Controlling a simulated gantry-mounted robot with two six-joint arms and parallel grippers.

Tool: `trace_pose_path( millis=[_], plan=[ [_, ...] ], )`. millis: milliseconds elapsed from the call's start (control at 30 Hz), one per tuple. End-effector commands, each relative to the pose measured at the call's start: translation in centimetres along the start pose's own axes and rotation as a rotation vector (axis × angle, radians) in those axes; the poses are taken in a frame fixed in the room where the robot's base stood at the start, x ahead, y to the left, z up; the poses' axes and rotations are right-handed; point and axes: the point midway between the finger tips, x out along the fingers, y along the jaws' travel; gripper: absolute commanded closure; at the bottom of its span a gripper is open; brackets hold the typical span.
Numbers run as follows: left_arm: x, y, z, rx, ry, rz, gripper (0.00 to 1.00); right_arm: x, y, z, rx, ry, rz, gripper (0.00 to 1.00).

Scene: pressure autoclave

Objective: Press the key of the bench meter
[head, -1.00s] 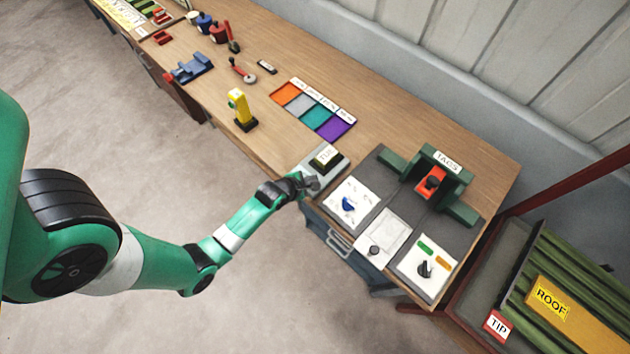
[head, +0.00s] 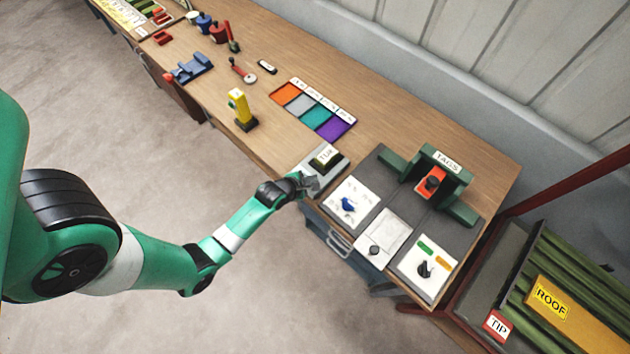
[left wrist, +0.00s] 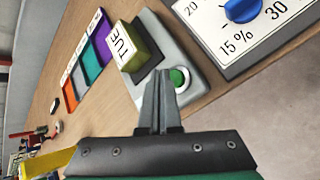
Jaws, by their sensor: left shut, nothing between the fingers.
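The bench meter (head: 334,163) is a grey box at the front edge of the wooden bench, with a dark display block that carries a white label. In the left wrist view the meter (left wrist: 158,27) shows a round green key (left wrist: 179,78) in a pale ring. My left gripper (head: 309,184) is shut and empty at the meter's near end. In the left wrist view its fingertips (left wrist: 160,76) lie just left of the green key in the picture; whether they touch it I cannot tell. The head view hides the key behind the gripper. My right gripper is not in view.
Right of the meter a dark panel holds a white dial plate with a blue knob (head: 348,204), another plate with a black knob (head: 424,268) and a green TAGS stand (head: 446,168). A yellow upright device (head: 241,108) and coloured trays (head: 312,109) stand to the left.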

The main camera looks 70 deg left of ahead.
Motion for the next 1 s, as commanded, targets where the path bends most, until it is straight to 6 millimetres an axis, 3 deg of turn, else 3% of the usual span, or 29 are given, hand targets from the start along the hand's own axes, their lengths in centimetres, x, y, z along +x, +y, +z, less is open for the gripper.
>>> trace_pose_path(
  millis=[1000],
  plan=[
    [0.71,-0.52,-0.52,0.0,0.0,0.0,1.0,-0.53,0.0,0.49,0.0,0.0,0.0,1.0]
  ],
)
